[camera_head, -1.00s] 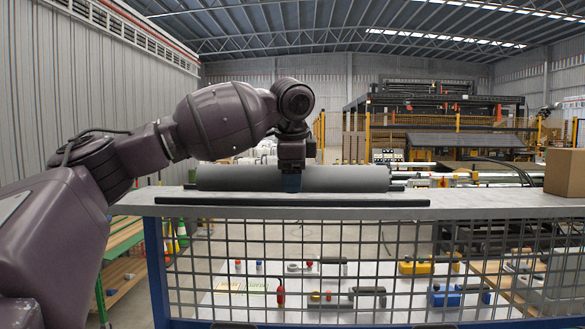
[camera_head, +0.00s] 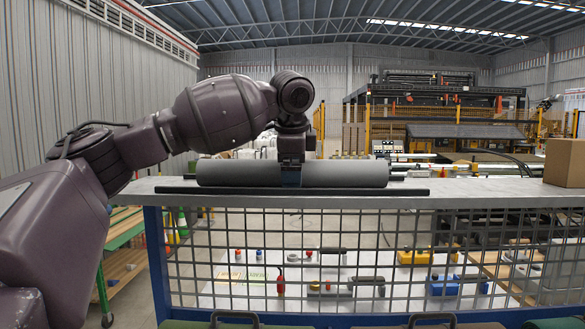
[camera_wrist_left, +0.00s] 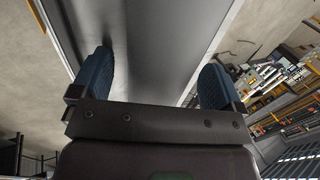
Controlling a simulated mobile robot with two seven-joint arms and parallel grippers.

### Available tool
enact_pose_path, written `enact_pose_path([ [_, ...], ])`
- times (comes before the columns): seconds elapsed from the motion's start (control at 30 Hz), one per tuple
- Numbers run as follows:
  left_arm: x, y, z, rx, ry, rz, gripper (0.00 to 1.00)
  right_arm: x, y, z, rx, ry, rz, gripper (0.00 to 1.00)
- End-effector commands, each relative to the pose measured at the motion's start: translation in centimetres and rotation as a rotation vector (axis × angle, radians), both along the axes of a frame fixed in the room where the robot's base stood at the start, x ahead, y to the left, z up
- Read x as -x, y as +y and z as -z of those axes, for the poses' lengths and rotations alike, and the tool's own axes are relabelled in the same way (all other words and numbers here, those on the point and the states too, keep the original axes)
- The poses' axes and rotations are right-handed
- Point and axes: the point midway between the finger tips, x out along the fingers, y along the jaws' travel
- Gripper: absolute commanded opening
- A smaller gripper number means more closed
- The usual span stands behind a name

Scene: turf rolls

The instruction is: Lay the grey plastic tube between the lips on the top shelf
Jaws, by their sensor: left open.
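The grey plastic tube (camera_head: 340,174) lies lengthwise along the top shelf (camera_head: 480,198), behind the dark front lip (camera_head: 300,191). Part of a dark rear lip (camera_head: 398,177) shows past its right end. The tube hides most of the rear lip, and I cannot see its underside. My right gripper is not in view.
A cardboard box (camera_head: 565,161) stands on the shelf's right end. Wire mesh (camera_head: 340,240) hangs below the shelf front, with tools on a lower level behind it. A green bench (camera_head: 122,232) stands at the left. The shelf is clear between tube and box.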

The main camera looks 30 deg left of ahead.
Motion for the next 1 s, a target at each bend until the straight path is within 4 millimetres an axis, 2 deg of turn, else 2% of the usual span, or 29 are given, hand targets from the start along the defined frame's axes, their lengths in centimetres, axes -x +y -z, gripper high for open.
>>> enact_pose_path([
  [0.17,0.4,-0.3,-1.2,0.001,-0.003,0.001,0.93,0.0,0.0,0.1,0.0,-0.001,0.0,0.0],
  [0.5,2.4,-1.5,-6.7,0.002,-0.004,0.002,0.93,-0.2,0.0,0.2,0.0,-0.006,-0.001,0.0],
  [0.7,3.2,-2.1,-9.0,0.001,-0.003,0.002,0.93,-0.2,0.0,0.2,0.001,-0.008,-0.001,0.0],
  [1.0,3.6,-2.2,-10.0,0.0,-0.001,0.0,0.93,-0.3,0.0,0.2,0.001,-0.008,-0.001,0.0],
])
